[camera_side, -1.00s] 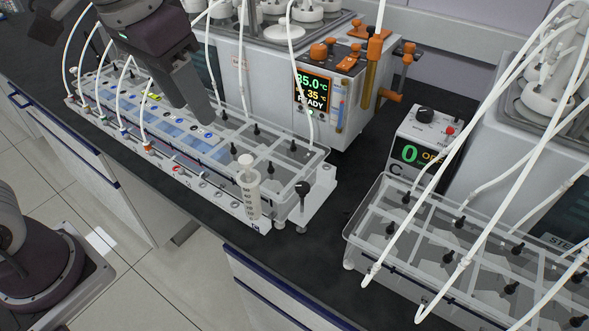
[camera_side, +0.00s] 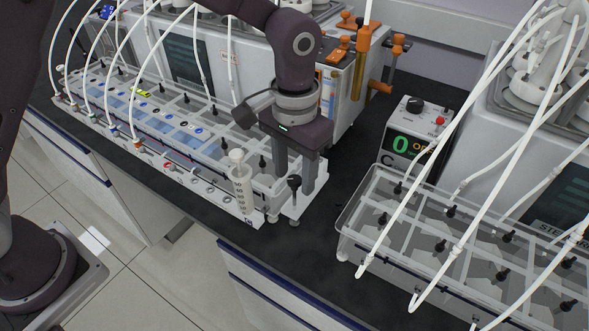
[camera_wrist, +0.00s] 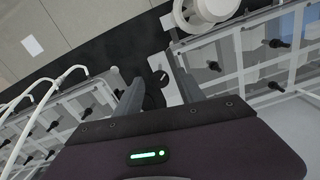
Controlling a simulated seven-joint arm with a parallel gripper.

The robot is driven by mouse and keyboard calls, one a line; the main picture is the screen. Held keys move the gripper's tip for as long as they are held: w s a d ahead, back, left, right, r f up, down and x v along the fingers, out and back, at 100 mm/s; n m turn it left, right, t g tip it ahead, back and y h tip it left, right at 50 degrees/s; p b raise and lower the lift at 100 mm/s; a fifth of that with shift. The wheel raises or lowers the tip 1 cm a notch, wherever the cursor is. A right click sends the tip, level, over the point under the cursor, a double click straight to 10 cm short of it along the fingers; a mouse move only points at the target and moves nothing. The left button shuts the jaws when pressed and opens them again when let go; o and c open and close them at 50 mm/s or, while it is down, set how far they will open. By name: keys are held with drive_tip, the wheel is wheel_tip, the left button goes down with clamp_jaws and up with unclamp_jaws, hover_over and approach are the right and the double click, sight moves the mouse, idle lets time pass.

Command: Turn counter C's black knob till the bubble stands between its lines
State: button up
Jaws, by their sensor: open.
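A black knob (camera_side: 294,183) stands upright on the white plate (camera_side: 304,206) at the right end of the near clear-lidded counter (camera_side: 190,150). In the wrist view the knob (camera_wrist: 159,77) has a pale mark and shows between my fingers. My gripper (camera_side: 295,178) is open and points down at the knob, one finger on each side. In the wrist view my gripper (camera_wrist: 158,82) shows a gap beside the knob; I cannot tell whether either finger touches it. I cannot make out a bubble or its lines. No letter is readable on this counter.
A box marked C (camera_side: 408,143), with a black dial (camera_side: 415,104) and red button, stands behind right. A second clear-lidded counter (camera_side: 350,213) with white hoses is at right. Black bench top (camera_side: 330,255) lies bare between the counters.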

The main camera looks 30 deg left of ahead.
sight(295, 179)
clamp_jaws()
drive_tip(key=shift+m, duration=1.2)
unclamp_jaws()
wheel_tip(295, 179, up, 7)
drive_tip(key=shift+r, duration=0.1)
